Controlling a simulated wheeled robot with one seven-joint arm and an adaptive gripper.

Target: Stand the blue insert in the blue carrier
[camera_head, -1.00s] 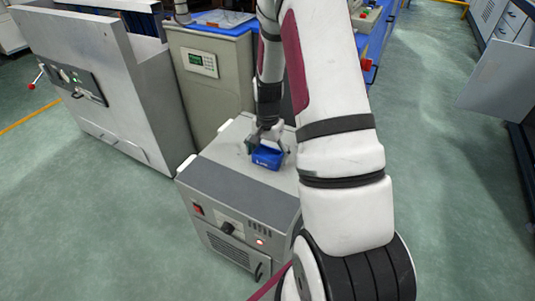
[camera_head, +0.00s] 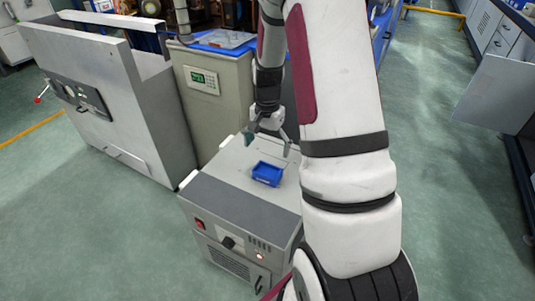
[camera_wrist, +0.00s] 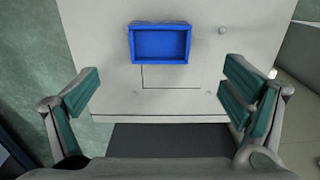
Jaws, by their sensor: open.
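A small blue open-topped box (camera_head: 267,174) sits on the flat top of the grey machine. In the wrist view the box (camera_wrist: 160,45) shows a raised rim around a bare blue floor, and lies upright near the top of the picture. I cannot tell whether it is the carrier alone or the carrier with the insert in it; no separate second blue piece is clear. My gripper (camera_head: 268,146) is open and empty, above and apart from the box. In the wrist view its green-padded fingers stand wide, to the left and right below the box.
The grey machine (camera_head: 222,196) has bare top space around the box, with thin lines marked beside it. A taller cabinet with a keypad (camera_head: 203,80) stands behind it. A silver unit (camera_head: 120,100) stands at the left. Green floor lies open to the right.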

